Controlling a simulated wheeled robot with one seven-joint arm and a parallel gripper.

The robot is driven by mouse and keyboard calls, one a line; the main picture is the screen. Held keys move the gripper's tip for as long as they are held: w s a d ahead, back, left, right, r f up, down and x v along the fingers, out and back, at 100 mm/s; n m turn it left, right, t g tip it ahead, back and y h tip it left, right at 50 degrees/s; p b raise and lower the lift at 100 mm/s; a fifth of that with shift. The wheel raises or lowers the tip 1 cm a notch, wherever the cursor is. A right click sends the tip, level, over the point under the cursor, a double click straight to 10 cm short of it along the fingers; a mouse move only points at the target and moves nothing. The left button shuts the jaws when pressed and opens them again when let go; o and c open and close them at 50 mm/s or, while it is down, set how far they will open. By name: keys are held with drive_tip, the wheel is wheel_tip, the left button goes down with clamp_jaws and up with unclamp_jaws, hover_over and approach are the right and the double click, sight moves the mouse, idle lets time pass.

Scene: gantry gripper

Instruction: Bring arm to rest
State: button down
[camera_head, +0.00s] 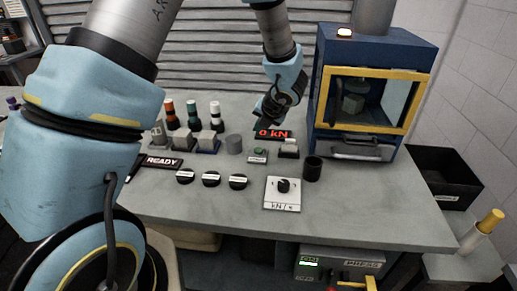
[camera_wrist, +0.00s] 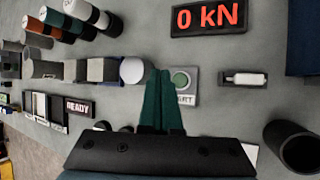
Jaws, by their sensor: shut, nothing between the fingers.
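My gripper (camera_head: 260,123) hangs over the back part of the grey bench (camera_head: 370,205), in front of the red "0 kN" display. In the wrist view its two green fingers (camera_wrist: 158,75) are together with nothing between them. The fingertips lie between a grey cylinder (camera_wrist: 133,69) and a panel with a green button (camera_wrist: 180,80). The fingers cover part of the panel's label. I cannot tell how high the fingertips are above the bench. My arm bends in from the left and the top of the head view.
A blue press with a yellow-framed window (camera_head: 370,100) stands at the back right. A dark cup (camera_head: 312,168) and a knob plate (camera_head: 283,193) are nearer the front. Three black discs (camera_head: 211,179), a READY sign (camera_head: 161,162) and several bottles (camera_head: 192,115) stand left. The bench's front right is clear.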

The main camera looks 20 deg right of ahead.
idle(0.4)
drive_tip(key=shift+w+a+r, duration=0.1)
drive_tip(key=shift+a, duration=0.25)
drive_tip(key=s+a+r+n+g+y, duration=0.1)
drive_tip(key=s+a+r+n+g, duration=0.1)
drive_tip(key=a+n, duration=0.9)
drive_tip(key=s+a+r+n+g+y, duration=0.1)
drive_tip(key=a+r+n+g, duration=0.2)
drive_tip(key=a+n, duration=0.7)
drive_tip(key=s+a+r+n+h, duration=0.1)
drive_tip(key=s+a+n, duration=0.3)
drive_tip(key=n, duration=0.6)
drive_tip(key=s+a+r+n+h, duration=0.2)
drive_tip(key=s+a+n, duration=0.2)
drive_tip(key=n, duration=0.7)
drive_tip(key=shift+a+r+g, duration=0.2)
drive_tip(key=shift+a+g, duration=0.2)
drive_tip(key=shift+a, duration=0.65)
drive_tip(key=shift+w, duration=0.1)
